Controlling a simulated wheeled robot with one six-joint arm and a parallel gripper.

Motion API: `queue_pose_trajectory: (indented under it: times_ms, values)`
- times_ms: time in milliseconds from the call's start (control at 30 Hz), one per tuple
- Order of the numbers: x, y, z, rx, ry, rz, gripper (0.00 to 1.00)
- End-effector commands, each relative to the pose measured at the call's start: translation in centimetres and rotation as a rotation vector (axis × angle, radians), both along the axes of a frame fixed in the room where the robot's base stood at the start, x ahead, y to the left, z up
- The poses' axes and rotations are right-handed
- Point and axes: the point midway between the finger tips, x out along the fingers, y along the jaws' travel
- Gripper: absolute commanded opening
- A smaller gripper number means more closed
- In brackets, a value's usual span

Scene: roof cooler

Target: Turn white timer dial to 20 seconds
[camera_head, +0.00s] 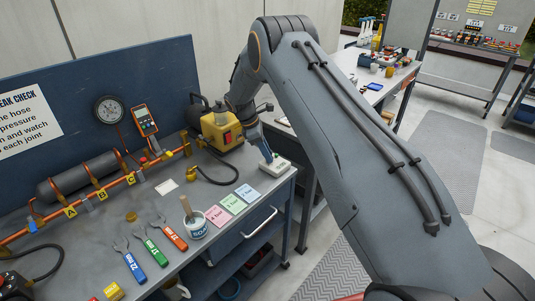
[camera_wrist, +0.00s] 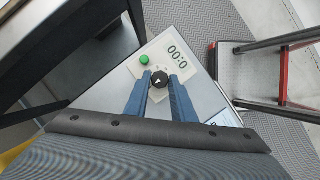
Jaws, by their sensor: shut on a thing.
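The white timer (camera_head: 278,170) sits at the right end of the workbench top. In the wrist view the timer (camera_wrist: 152,66) shows a black round dial (camera_wrist: 160,82) with a light pointer mark, a green button (camera_wrist: 144,60) and a display (camera_wrist: 177,53) that seems to show zeros, its last part unclear. My gripper (camera_head: 267,156) points down onto the timer. In the wrist view the blue fingers of my gripper (camera_wrist: 160,77) stand on either side of the dial and are shut on it. The scale around the dial is too small to read.
A yellow pump (camera_head: 221,131) stands on the bench just left of my gripper. The bench edge is close to the timer, with floor (camera_head: 345,268) beyond.

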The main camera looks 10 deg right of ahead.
Motion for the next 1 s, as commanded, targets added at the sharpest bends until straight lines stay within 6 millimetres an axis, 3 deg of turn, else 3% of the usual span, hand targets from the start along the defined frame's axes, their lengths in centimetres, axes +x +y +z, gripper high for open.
queue_pose_trajectory:
  times_ms: [367, 1000]
  values:
    - [0.34, 0.0, -0.31, 0.001, -0.002, -0.12, 0.0]
    - [0.87, -0.32, -0.39, 0.003, -0.003, -0.685, 0.0]
